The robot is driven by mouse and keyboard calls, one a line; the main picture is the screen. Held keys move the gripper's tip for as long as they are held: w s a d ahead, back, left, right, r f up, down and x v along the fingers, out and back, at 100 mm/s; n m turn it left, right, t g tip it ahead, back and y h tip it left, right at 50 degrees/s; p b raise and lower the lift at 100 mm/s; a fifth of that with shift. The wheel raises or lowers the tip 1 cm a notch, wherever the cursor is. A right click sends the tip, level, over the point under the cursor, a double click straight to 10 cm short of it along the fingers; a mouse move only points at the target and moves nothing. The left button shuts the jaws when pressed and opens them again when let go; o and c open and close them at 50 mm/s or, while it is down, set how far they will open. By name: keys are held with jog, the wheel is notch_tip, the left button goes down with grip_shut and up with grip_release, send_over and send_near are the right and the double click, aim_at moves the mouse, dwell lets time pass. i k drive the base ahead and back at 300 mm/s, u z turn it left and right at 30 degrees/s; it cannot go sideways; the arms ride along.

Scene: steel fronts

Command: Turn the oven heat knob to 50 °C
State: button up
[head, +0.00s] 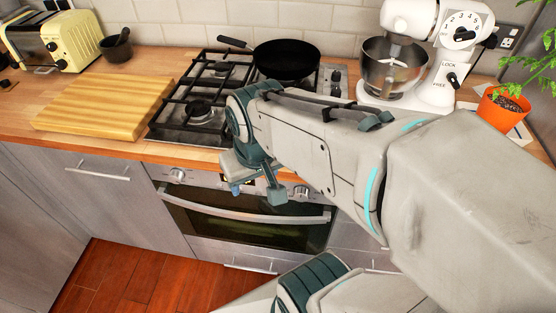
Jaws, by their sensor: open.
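The oven (250,220) is built in below the hob, with a steel control strip above a dark glass door. One round knob (178,175) is at the left end of the strip. Another knob (300,192) shows at the right, just beside my gripper. I cannot tell which one sets the heat, and no markings are readable. My gripper (256,191) is open in front of the strip's middle, its fingers apart and pointing down toward the oven. It appears empty and hides part of the strip. Contact with a knob cannot be seen.
The oven's handle bar (245,214) juts out below my gripper. A gas hob (200,105) with a black pan (286,60) is above. A cutting board (105,105), a stand mixer (405,50) and a potted plant (502,108) stand on the counter. Red floor (130,280) is clear at left.

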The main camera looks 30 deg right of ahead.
aim_at(301, 192)
jog(key=u, duration=0.85)
jog(key=k, duration=0.9)
jog(key=z, duration=0.9)
